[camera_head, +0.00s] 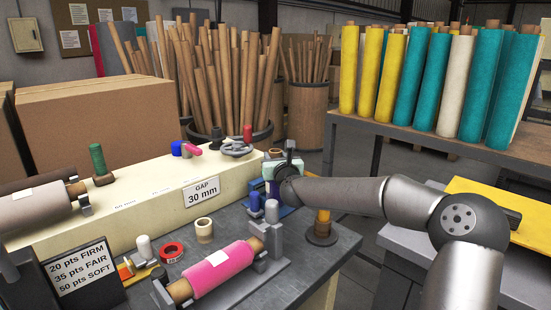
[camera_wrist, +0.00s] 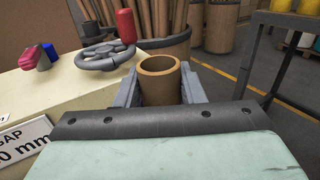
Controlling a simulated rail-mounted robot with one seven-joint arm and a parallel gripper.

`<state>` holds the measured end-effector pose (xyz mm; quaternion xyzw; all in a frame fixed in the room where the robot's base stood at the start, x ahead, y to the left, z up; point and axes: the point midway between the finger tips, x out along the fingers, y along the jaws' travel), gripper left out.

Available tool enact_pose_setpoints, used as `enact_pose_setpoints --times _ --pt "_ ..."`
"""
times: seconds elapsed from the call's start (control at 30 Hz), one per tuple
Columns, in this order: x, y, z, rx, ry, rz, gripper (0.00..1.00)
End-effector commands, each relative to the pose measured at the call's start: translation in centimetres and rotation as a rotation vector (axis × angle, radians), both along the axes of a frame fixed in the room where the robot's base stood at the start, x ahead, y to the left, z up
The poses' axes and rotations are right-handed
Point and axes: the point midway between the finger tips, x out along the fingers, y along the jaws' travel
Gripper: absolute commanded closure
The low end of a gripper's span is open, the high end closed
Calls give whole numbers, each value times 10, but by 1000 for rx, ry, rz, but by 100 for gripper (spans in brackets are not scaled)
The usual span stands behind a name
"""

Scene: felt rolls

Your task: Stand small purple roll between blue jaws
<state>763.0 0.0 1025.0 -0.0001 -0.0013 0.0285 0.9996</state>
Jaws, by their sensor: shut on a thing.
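A cream block (camera_head: 130,212) with a "GAP 30 mm" sign (camera_head: 202,191) runs to the left. A handwheel (camera_head: 236,149) is on top. A pink roll (camera_head: 222,268) lies in a grey cradle in front. Tape rolls (camera_head: 172,252) and small upright cylinders (camera_head: 271,210) stand nearby.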

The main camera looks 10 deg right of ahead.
Motion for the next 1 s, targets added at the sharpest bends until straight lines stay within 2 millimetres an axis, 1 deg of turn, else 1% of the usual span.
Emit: enact_pose_setpoints --times 0.27,0.3,0.37,0.8,0.87,0.97,1.0 --pt "0 0 -4 0 -1 0 100" --pt "0 0 -3 0 -1 0 56" --pt "0 0 -3 0 -1 0 39" --pt "-1 0 -4 0 0 0 39" --pt "-4 -1 -4 -1 0 0 39" --pt "-17 -2 -5 -2 2 -1 39" --pt "-23 -2 -5 -2 1 -1 39"
